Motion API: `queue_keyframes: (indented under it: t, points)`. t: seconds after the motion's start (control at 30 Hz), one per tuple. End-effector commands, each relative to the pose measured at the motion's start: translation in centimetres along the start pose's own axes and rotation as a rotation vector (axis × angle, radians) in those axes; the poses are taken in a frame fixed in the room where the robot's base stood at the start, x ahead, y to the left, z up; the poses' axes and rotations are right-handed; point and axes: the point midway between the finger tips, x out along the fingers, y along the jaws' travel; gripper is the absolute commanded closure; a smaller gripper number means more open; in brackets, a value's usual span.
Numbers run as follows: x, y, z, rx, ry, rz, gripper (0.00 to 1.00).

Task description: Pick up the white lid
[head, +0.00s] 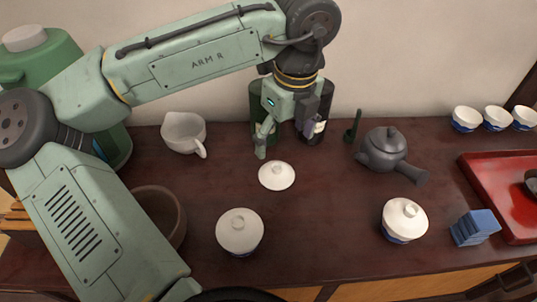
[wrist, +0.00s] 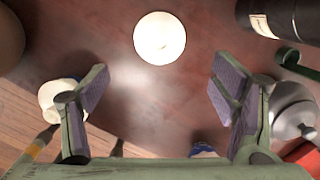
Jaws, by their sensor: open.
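The white lid (head: 277,176) is a small round domed disc lying alone on the dark wooden table, near the middle in the head view. In the wrist view the lid (wrist: 160,38) is at the top centre, beyond the fingertips and between their lines. My gripper (head: 286,142) is open and empty, above and behind the lid in the head view. Its two grey-padded fingers (wrist: 160,72) are spread wide in the wrist view and do not touch the lid.
Two lidded bowls (head: 240,232) (head: 404,220) stand nearer the front edge. A dark teapot (head: 386,150) is right of the lid and a white pitcher (head: 184,132) left. Dark canisters (head: 318,125) stand behind my gripper. A red tray (head: 490,205) and blue block (head: 474,228) are at right.

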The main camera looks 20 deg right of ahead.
Motion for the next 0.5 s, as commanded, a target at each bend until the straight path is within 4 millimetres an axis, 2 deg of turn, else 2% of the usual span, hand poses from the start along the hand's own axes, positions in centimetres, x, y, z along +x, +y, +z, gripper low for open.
queue_keyframes:
  t: [0.07,0.3,0.5]
  points:
    - [0.5,0.1,0.0,0.001,0.001,0.005,0.2]
    - [4.2,0.1,0.0,0.0,0.002,0.006,0.2]
    - [5.8,0.1,0.0,0.002,0.001,0.004,0.2]
